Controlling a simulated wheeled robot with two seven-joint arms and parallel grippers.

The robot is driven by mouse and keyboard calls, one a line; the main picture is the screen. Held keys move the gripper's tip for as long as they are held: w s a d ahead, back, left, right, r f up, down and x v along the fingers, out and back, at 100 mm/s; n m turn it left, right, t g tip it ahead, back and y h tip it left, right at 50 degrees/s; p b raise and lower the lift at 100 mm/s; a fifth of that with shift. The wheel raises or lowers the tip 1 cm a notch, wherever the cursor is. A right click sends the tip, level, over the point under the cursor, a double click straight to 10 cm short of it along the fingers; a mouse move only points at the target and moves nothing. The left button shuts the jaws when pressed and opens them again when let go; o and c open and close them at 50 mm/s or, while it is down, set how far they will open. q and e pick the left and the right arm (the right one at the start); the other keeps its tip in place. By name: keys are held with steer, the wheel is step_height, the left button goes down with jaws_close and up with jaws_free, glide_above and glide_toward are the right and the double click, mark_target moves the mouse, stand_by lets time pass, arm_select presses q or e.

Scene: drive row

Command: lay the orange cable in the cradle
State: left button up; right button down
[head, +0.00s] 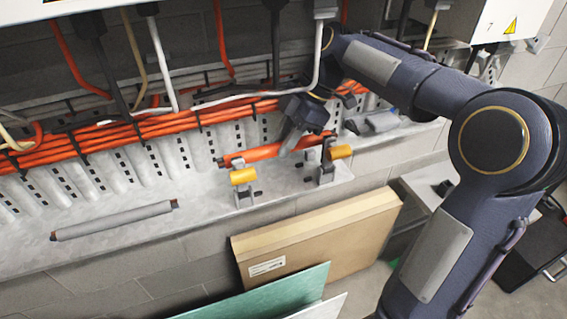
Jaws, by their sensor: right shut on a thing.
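A short orange cable (258,153) lies roughly level above the grey ledge. My right gripper (287,148) comes down from above and is shut on its middle. The cradle is a pair of grey brackets with yellow parts, a left one (243,178) and a right one (341,153), standing on the ledge. The cable's ends show close behind the yellow parts. I cannot tell whether the cable touches the brackets. The fingertips are partly hidden by the gripper's own body. My left gripper is not in view.
A grey tube (115,220) lies on the ledge (203,215) at the left. A grey bundle (374,123) lies right of the cradle. Orange cables (120,133) run along the wall behind, with hanging cables above. A cardboard box (318,238) and green board (262,296) stand below.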

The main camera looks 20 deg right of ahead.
step_height(320, 180, down, 6)
steer(key=shift+w+f+b, duration=0.1)
steer(key=shift+f+b, duration=0.05)
steer(key=shift+b, duration=0.35)
steer(key=shift+w+f, duration=0.15)
steer(key=shift+f+b, duration=0.5)
steer(key=shift+f, duration=0.05)
steer(key=shift+f, duration=0.1)
steer(key=c, duration=1.2)
jaws_free()
steer(key=shift+o, duration=0.2)
